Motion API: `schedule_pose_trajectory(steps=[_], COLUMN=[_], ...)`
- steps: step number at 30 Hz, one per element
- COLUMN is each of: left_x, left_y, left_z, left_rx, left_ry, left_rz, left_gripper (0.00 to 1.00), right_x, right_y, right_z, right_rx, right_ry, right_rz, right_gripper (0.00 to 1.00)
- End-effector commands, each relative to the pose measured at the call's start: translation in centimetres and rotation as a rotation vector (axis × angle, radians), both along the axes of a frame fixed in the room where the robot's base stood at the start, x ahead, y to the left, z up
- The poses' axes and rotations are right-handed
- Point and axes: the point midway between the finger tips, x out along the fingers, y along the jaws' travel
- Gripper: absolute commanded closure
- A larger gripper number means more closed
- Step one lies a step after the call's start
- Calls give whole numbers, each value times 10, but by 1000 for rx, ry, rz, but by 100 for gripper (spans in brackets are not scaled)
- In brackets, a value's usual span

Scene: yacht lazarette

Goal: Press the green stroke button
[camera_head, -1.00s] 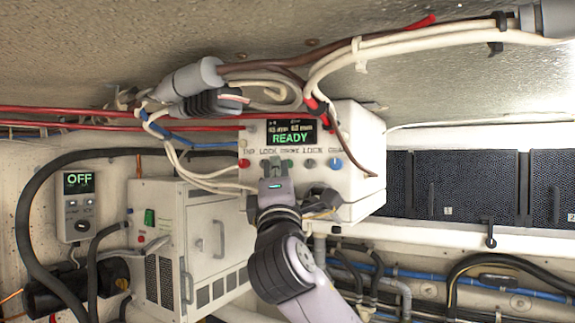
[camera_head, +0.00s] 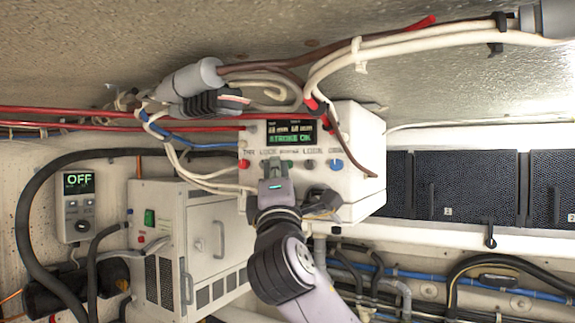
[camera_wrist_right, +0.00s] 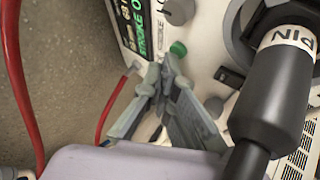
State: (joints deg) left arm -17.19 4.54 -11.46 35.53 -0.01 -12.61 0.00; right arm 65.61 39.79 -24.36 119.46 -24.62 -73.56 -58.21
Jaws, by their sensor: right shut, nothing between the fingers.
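The white control box (camera_head: 355,150) carries a small display (camera_head: 290,132) with green text that reads "STROKE OK". Below it is a row of knobs and buttons. The green button (camera_wrist_right: 178,48) shows clearly in the wrist view; in the head view it is small and partly behind my gripper (camera_head: 287,163). My right gripper (camera_head: 274,165) is shut and empty, its tips at the panel. In the wrist view its fingertips (camera_wrist_right: 164,62) are just beside the green button; I cannot tell whether they touch it. My left gripper is not in view.
A red button (camera_head: 244,163) and a blue knob (camera_head: 336,165) sit at the row's ends. Cables (camera_head: 205,180) hang at the box's left. A black cylindrical part marked "PIN" (camera_wrist_right: 275,95) is close to the right gripper. A grey cabinet (camera_head: 215,235) stands lower left.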

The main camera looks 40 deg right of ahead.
Motion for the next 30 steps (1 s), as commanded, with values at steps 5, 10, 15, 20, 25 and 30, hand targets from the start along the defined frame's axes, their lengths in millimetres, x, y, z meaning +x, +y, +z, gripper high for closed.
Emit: schedule_pose_trajectory(steps=[5,10,15,20,25,30], left_x=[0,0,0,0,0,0], left_y=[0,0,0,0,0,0], left_z=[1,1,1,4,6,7], left_rx=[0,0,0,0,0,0], left_ry=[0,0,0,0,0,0], left_rz=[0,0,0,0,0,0], left_gripper=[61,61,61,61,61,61], right_x=[-4,-4,-4,-10,-16,-21], right_y=[8,8,11,24,40,52], right_z=[0,0,0,1,1,0], right_rx=[0,0,0,0,0,1], right_ry=[-1,-1,-1,-2,-2,-1], right_rz=[2,1,3,4,5,3], right_gripper=[100,100,100,100,100,100])
